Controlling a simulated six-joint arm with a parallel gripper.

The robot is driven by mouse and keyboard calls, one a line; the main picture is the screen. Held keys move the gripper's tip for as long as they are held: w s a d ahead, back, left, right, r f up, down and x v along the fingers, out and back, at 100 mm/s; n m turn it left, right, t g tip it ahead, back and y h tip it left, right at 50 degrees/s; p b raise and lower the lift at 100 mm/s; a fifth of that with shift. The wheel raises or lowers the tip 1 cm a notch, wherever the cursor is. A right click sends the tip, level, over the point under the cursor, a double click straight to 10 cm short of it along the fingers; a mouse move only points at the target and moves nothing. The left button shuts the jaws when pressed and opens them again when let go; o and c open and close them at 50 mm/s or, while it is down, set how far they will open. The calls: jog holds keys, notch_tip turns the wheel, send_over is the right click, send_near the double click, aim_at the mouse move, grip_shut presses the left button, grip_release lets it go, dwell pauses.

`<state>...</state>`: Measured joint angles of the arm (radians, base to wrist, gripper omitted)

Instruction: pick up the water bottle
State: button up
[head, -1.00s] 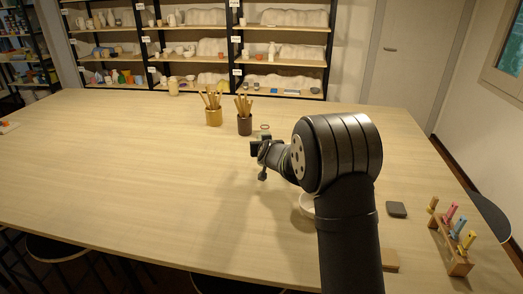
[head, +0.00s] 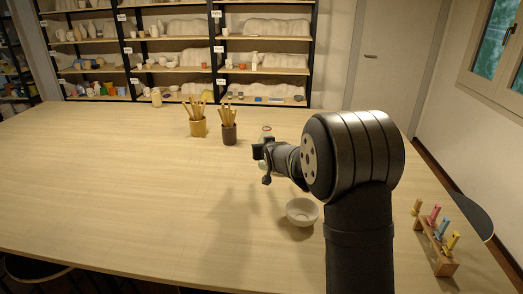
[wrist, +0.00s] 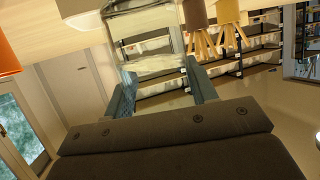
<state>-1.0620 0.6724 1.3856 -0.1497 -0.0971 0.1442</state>
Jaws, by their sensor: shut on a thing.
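The water bottle (head: 266,132) is clear and small in the head view, its top showing just above my gripper (head: 262,152). In the upside-down wrist view the see-through bottle (wrist: 150,45) is between the two fingers of my gripper (wrist: 160,90). The fingers are shut on its sides. The bottle's lower part is hidden behind the fingers and arm in the head view. I cannot tell whether its base touches the table.
Gold (head: 198,129) and brown (head: 229,134) pots of wooden tools stand left of my gripper. A white bowl (head: 302,211) sits nearer, beside my arm. A wooden rack (head: 436,250) with coloured pegs is at right. The table's (head: 120,190) left side is clear.

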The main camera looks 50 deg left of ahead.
jog(key=shift+w+d+r, duration=0.55)
jog(key=shift+d+r, duration=0.05)
jog(key=shift+d, duration=0.25)
jog(key=shift+w+d+r, duration=0.55)
jog(key=shift+d+r, duration=0.05)
jog(key=shift+d, duration=0.2)
jog(key=shift+w+d+r, duration=0.1)
jog(key=shift+d, duration=0.05)
jog(key=shift+w, duration=0.1)
